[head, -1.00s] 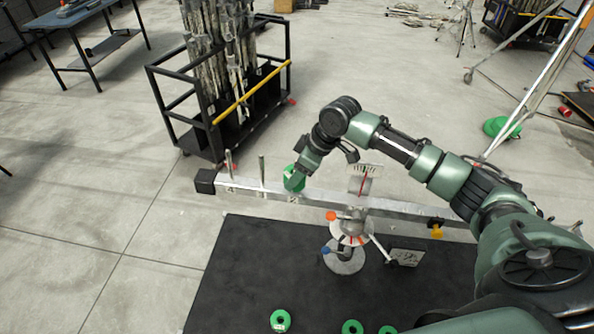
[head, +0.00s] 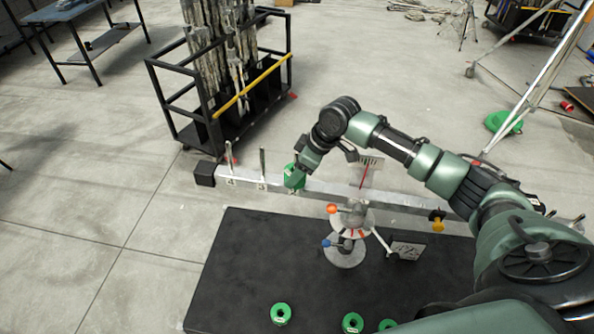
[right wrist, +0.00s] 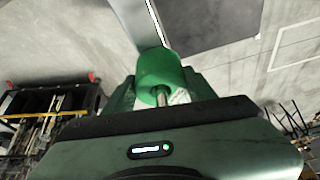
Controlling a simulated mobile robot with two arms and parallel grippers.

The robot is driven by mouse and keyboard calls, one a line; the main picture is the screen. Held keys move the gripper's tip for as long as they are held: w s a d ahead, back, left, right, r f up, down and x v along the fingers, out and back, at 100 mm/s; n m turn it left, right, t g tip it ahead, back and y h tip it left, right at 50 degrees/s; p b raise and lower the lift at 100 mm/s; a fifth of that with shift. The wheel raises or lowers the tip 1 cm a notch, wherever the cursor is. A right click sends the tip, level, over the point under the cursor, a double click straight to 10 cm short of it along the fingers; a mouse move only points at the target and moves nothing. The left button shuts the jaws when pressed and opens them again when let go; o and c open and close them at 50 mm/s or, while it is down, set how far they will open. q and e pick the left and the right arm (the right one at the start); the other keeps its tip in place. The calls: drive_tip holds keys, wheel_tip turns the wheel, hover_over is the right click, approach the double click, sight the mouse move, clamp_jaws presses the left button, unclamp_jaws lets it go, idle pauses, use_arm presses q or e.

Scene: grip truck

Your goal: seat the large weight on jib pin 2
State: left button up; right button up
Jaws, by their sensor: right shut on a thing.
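My right gripper (head: 296,175) is shut on the large green weight (head: 293,178), low at the left part of the grey jib beam (head: 335,192). In the right wrist view the weight (right wrist: 160,72) sits between the two fingers (right wrist: 160,90). A metal pin (right wrist: 163,97) shows in its hole, so the weight is around this pin. Whether it rests fully on the beam is hidden. Two bare pins stand farther left, a middle one (head: 263,166) and an outer one (head: 229,156). The number labels are too small to read surely. My left gripper is out of view.
A black block (head: 204,173) caps the beam's left end. The beam's stand (head: 345,250) is on a black mat (head: 270,260). Green weights (head: 281,314) lie at the mat's front. A black cart (head: 215,110) with poles stands behind.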

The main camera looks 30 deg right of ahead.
drive_tip(key=o, duration=1.1)
drive_tip(key=shift+r, duration=0.15)
drive_tip(key=shift+c, duration=0.2)
drive_tip(key=shift+s+f, duration=0.15)
drive_tip(key=shift+f, duration=0.05)
drive_tip(key=shift+d+r+b, duration=0.2)
drive_tip(key=shift+r+b, duration=0.1)
drive_tip(key=shift+r, duration=0.2)
drive_tip(key=b+v, duration=0.2)
drive_tip(key=v, duration=0.5)
drive_tip(key=shift+a, duration=0.15)
drive_tip(key=shift+s, duration=0.15)
